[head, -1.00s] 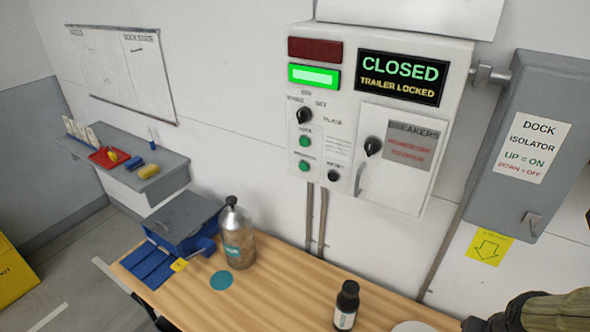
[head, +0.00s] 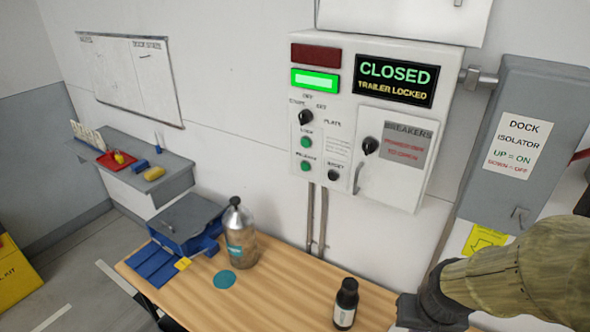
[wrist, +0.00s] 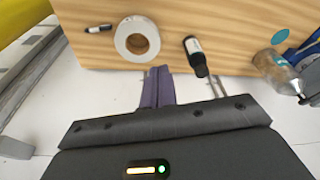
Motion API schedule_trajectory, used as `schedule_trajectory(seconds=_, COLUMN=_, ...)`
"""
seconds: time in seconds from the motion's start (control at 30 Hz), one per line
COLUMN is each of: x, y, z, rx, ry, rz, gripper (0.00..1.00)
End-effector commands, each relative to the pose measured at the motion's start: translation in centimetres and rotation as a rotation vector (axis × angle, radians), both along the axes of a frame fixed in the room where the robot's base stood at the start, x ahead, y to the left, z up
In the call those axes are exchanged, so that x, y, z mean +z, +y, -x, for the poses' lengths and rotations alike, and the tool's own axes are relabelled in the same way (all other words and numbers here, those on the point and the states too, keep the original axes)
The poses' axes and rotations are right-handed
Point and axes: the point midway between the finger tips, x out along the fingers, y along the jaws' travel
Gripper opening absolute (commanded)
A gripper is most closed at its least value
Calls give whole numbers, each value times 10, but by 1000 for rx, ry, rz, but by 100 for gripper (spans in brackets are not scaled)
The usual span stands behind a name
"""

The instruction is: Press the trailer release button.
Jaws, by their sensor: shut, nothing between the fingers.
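A white control box (head: 400,50) hangs on the wall. On its left side are two green buttons, the upper one (head: 306,142) and the lower one (head: 305,167); the lower one's small label seems to read "RELEASE". A black reset knob or button (head: 333,174) is to their right. The display (head: 396,80) reads "CLOSED, TRAILER LOCKED". My gripper is at the lower right of the head view, low over the bench and apart from the box; its fingers are hidden there. In the wrist view its fingers (wrist: 158,72) are shut and empty.
A grey isolator box (head: 520,140) stands out right of the control box. The air before the buttons is clear.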

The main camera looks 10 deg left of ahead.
Motion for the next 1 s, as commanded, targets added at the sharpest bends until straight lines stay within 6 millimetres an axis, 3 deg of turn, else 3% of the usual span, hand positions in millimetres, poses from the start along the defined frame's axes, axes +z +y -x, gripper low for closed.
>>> schedule_trajectory(seconds=0.27, x=1, y=2, z=-5, rx=13, ry=-12, rz=1, gripper=0)
schedule_trajectory(seconds=0.37, x=2, y=9, z=-22, rx=57, ry=-55, rz=5, gripper=0)
schedule_trajectory(seconds=0.47, x=6, y=25, z=-55, rx=145, ry=-142, rz=17, gripper=0)
schedule_trajectory(seconds=0.67, x=19, y=84, z=-145, rx=399, ry=-419, rz=73, gripper=0)
schedule_trajectory(seconds=0.8, x=32, y=140, z=-199, rx=581, ry=-640, rz=137, gripper=0)
schedule_trajectory(seconds=1.0, x=54, y=236, z=-250, rx=811, ry=-984, rz=259, gripper=0)
